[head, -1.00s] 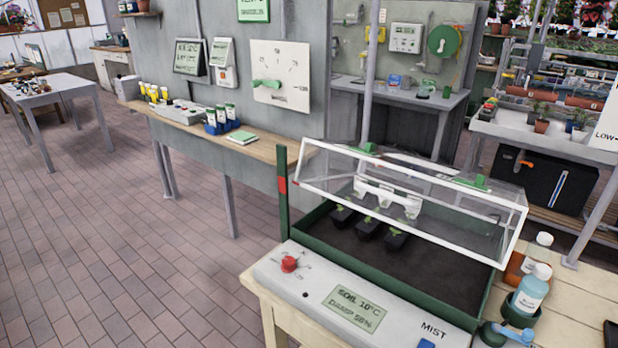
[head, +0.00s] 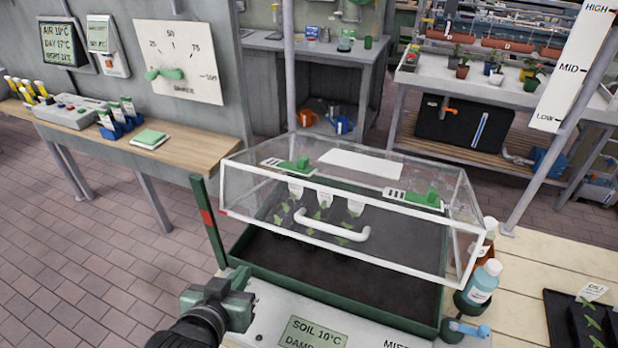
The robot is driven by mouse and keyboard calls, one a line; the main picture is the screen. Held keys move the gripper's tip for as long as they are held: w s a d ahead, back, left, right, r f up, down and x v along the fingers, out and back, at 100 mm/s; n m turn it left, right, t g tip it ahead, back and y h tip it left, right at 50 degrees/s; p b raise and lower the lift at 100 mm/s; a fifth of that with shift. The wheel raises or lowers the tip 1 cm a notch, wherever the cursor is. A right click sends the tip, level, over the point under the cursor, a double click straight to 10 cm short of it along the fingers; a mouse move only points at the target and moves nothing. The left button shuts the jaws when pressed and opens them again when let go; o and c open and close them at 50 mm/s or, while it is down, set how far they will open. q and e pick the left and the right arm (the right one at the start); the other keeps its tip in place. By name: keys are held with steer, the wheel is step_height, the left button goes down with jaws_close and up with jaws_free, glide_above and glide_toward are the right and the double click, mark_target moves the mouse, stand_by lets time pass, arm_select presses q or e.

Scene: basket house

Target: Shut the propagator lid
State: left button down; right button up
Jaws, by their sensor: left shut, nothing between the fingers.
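The propagator lid (head: 345,195) is a clear box with white edges, a white front handle (head: 332,226) and two green vents on top. It stands partly open: its front edge is raised above the dark green tray (head: 330,300), with a gap between them. Small seedlings in dark pots (head: 283,218) show through the lid. My left gripper (head: 243,290) is shut and empty at the tray's front left corner, below and left of the handle and apart from the lid. It covers part of the control panel (head: 285,322). My right gripper is not in view.
A green post with a red band (head: 208,222) stands at the tray's left. Bottles (head: 482,284) and a blue-handled item (head: 467,329) stand close at its right. A black tray (head: 585,325) lies further right on the pale bench (head: 515,300). Open floor lies left.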

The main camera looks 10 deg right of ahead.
arm_select(q)
steer(key=w+d+r+m+t+h, duration=0.1)
steer(key=d+r+h, duration=0.15)
steer(key=r, duration=0.35)
steer(key=w+d+r+t+h, duration=0.1)
steer(key=d+r, duration=0.3)
steer(key=r, duration=0.2)
step_height(320, 180, up, 7)
steer(key=m+t+h+p, duration=0.1)
steer(key=m+h+p, duration=0.1)
steer(key=p, duration=0.2)
glide_above(309, 208)
steer(key=shift+w+d+f, duration=0.15)
steer(key=shift+w+d, duration=0.1)
steer(key=shift+w, duration=0.1)
step_height(309, 208, down, 3)
steer(key=shift+s+a+f, duration=0.3)
steer(key=shift+s+f, duration=0.1)
steer(key=shift+f, duration=0.2)
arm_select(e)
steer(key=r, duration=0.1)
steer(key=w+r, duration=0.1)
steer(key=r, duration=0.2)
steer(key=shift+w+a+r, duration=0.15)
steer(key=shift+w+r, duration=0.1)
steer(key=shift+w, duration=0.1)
